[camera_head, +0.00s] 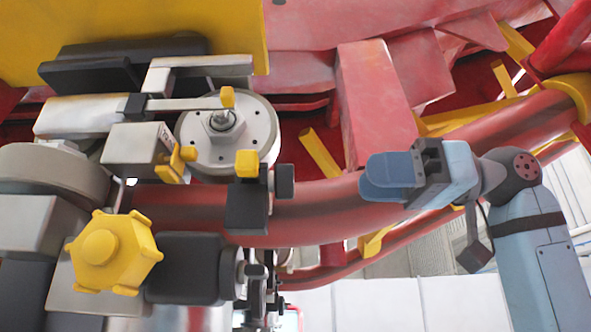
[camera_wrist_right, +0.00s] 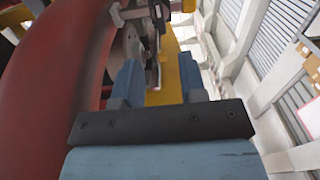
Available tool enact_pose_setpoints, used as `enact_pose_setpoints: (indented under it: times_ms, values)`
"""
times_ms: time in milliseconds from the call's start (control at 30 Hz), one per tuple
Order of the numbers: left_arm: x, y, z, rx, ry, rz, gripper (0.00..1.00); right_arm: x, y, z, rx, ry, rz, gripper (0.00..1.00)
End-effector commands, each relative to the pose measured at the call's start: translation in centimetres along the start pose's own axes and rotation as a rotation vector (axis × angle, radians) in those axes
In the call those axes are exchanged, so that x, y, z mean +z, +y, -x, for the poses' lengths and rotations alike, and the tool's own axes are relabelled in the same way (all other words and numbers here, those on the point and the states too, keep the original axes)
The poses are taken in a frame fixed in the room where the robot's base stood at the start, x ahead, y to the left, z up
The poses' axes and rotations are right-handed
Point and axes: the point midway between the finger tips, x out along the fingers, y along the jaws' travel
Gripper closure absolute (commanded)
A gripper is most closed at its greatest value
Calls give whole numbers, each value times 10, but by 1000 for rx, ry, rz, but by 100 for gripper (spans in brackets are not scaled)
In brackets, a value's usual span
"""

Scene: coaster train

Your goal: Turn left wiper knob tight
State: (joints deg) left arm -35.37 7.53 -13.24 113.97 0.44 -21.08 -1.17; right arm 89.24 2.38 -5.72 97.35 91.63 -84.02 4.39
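A large yellow lobed knob (camera_head: 100,250) sits at the lower left of the head view, facing the camera. Smaller yellow knobs show above it: a winged one (camera_head: 176,163), a block-shaped one (camera_head: 247,164) and one by the round metal disc (camera_head: 228,97). I cannot tell for sure which is the left wiper knob. My right gripper (camera_head: 366,182) is well to the right of all of them, in front of the red tube. In the right wrist view (camera_wrist_right: 160,78) its two blue fingers are apart, with nothing held between them. My left gripper is not in view.
A thick red tube (camera_head: 310,212) crosses behind the knobs and my right gripper; it fills the left of the wrist view. A yellow panel (camera_head: 130,25) hangs at the upper left. Black and grey blocks (camera_head: 185,265) crowd the knobs. Open floor (camera_head: 430,300) shows below right.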

Motion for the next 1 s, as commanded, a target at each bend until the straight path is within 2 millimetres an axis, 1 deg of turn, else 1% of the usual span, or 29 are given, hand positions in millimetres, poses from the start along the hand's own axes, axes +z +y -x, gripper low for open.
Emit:
enact_pose_setpoints:
  times_ms: [33, 200, 400, 600, 867, 900, 967, 1000]
  values:
    - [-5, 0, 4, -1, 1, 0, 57, -3, -1, -13, -5, -1, 0, 62]
    - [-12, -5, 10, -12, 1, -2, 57, -3, -1, -50, -5, -1, 0, 62]
    - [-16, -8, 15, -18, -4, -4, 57, -2, -1, -82, -3, 0, 0, 62]
    - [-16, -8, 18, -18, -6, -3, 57, -1, -1, -96, -1, 0, 0, 62]
    - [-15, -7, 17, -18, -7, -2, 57, 0, -1, -97, -1, 0, 0, 62]
    - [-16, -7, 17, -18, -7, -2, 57, 0, -1, -97, -1, 0, 0, 64]
    - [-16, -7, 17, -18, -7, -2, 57, 0, -1, -97, 0, 0, 0, 78]
    - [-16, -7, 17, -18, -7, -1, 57, 0, -1, -97, 0, 0, 1, 87]
